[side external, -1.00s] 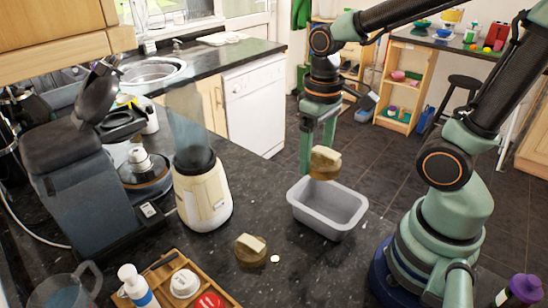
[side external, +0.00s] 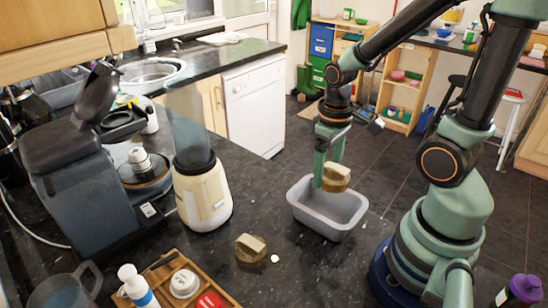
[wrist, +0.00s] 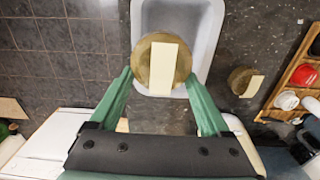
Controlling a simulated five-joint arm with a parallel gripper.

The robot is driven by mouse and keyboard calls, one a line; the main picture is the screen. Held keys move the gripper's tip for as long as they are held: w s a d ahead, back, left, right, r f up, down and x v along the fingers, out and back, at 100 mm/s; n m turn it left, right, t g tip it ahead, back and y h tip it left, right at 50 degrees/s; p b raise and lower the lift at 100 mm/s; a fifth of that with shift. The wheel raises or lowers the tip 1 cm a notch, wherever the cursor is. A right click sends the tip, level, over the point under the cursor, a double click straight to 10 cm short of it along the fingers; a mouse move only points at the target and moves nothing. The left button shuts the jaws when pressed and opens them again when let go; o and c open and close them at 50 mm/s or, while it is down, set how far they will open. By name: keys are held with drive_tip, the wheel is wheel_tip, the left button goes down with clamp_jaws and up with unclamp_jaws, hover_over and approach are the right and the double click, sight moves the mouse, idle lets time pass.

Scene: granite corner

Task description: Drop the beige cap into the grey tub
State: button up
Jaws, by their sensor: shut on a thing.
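The beige cap (side external: 336,178) is a round, golden-brown piece with a pale raised bar across its top. My gripper (side external: 331,172) is shut on it, with a finger at each side in the wrist view (wrist: 159,79). The grey tub (side external: 299,206) is an open rectangular container on the dark counter. The held cap appears above the tub in the side view; in the wrist view it overlaps the near end of the tub (wrist: 216,22). Its exact height above the rim is hard to tell.
A cream blender (side external: 203,198) stands left of the tub. A wooden tray (side external: 160,268) with several items is at the front left. Counter around the tub is mostly clear.

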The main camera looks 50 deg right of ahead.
drive_tip(key=shift+f, duration=0.2)
drive_tip(key=o, duration=1.2)
drive_tip(key=shift+c, duration=0.2)
drive_tip(key=shift+r, duration=0.1)
wheel_tip(320, 180, up, 12)
drive_tip(key=w+a+r+t, duration=0.2)
drive_tip(key=w+a+t, duration=0.1)
drive_tip(key=a+t, duration=0.2)
drive_tip(key=shift+w+r+t, duration=0.2)
drive_tip(key=shift+w+t, duration=0.1)
